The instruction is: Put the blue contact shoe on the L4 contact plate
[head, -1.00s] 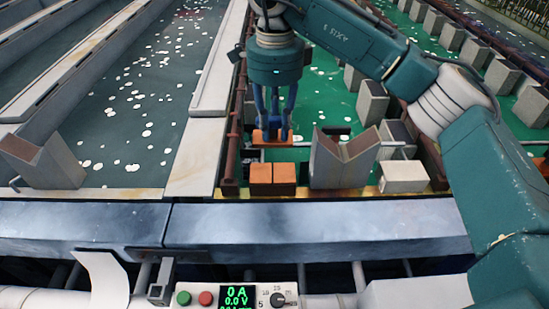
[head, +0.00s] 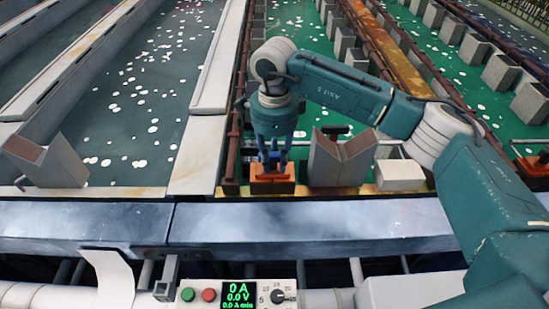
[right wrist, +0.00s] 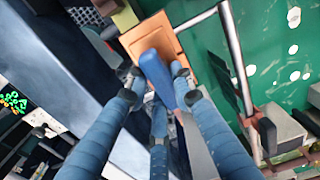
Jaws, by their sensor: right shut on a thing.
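My right gripper (head: 272,162) points straight down at the near end of the green tank and is shut on the blue contact shoe. In the right wrist view the shoe's blue handle (right wrist: 155,72) shows between the fingers of my right gripper (right wrist: 154,71). The fingers hide part of the shoe. No L4 label is readable. My left gripper is not in view.
A grey V-shaped holder (head: 341,158) stands close on the right of the plate, with a pale block (head: 399,175) beyond it. A rusty rail (head: 236,140) runs along the left. A control box (head: 240,296) with a green display is in front.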

